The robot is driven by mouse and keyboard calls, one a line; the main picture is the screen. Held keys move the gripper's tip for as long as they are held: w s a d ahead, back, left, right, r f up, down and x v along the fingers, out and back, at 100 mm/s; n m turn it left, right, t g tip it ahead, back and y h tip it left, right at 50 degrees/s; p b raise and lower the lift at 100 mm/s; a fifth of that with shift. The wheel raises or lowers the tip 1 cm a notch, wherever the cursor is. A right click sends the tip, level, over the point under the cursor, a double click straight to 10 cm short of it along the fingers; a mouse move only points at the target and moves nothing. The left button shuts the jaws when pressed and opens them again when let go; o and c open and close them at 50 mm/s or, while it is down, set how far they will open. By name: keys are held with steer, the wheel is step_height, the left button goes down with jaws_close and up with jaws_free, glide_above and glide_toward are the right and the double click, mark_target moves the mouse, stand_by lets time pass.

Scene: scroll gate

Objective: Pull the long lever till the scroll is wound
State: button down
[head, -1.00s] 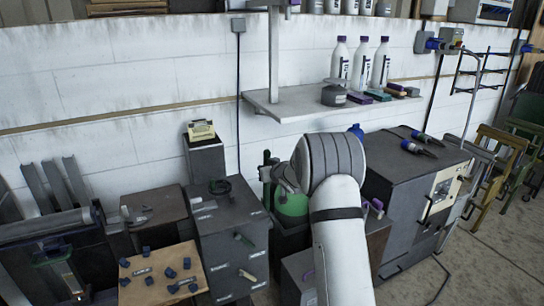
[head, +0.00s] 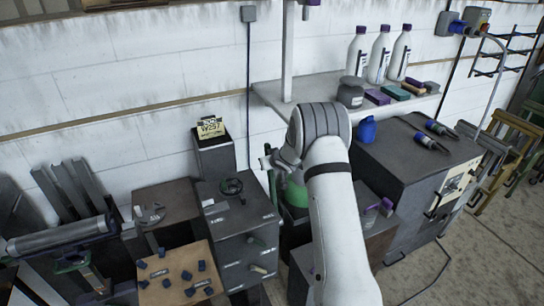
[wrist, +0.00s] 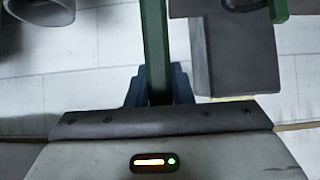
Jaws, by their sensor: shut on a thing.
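A straight green bar (wrist: 155,45), which looks like the long lever, runs upright through the middle of the wrist view. My gripper (wrist: 157,82) is shut on it, with one blue-grey finger on each side. The bar leaves the top of the view, so its far end is hidden. In the head view my bent white arm covers the gripper, and I cannot make out the lever clearly there. I cannot identify the scroll for sure in either view.
A green tank (head: 297,190) stands behind my arm, between a dark grey cabinet (head: 240,225) and a larger dark cabinet (head: 400,165). A wall shelf (head: 290,95) with white bottles is above. At left are a grey roller (head: 60,237) and a wooden board (head: 175,262).

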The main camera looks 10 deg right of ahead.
stand_by(0.3)
steer(key=c, duration=1.3)
jaws_free()
steer(key=shift+w+a+f, duration=0.1)
steer(key=shift+w, duration=0.05)
steer(key=b+v, duration=0.1)
steer(key=v, duration=0.7)
